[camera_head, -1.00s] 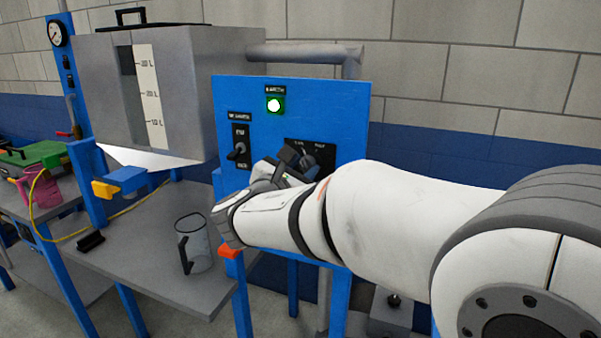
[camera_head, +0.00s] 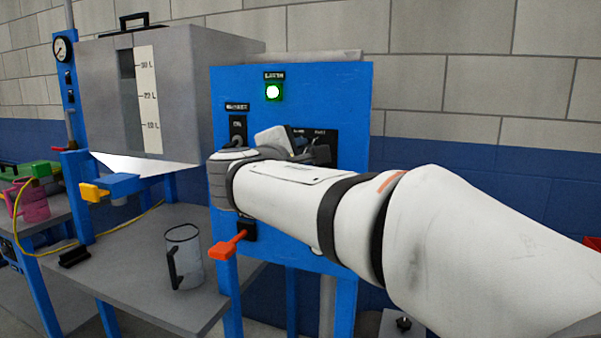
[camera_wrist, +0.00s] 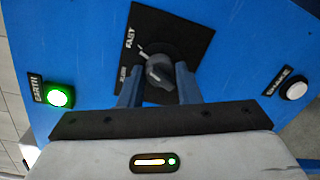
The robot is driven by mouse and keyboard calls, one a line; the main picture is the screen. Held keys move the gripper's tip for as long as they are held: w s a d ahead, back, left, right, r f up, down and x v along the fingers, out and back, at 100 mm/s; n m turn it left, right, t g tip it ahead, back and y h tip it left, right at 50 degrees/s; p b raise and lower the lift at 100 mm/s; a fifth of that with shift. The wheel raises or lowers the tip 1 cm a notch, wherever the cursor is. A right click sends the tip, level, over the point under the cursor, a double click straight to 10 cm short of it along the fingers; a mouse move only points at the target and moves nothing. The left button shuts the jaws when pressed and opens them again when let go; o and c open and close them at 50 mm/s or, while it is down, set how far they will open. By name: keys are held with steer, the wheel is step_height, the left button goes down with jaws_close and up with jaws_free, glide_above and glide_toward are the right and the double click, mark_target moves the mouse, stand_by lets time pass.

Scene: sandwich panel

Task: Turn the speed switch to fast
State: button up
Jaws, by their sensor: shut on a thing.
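The speed switch (camera_wrist: 158,70) is a dark round knob on a black plate (camera_wrist: 172,30), with a FAST label and a second, less legible label beside it. My gripper (camera_wrist: 157,84) is shut on the knob, with one blue-grey finger on each side. A small white mark shows by the knob, near the FAST label; the exact setting is hard to read. In the head view my gripper (camera_head: 318,152) is at the right part of the blue panel (camera_head: 340,90), and my wrist hides much of the switch and its plate.
A lit green button (camera_head: 273,91) is above, and another switch (camera_head: 238,128) is left of my wrist. A red-orange lever (camera_head: 228,245) sticks out below my arm. A clear jug (camera_head: 184,258) stands on the grey table (camera_head: 130,285). A grey tank (camera_head: 190,90) is at left.

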steer(key=shift+m+b, duration=0.75)
steer(key=shift+m, duration=0.05)
steer(key=shift+r, duration=0.15)
steer(key=o, duration=1)
steer(key=shift+c, duration=0.2)
steer(key=v, duration=0.7)
steer(key=shift+s+p, duration=0.3)
steer(key=shift+s, duration=0.1)
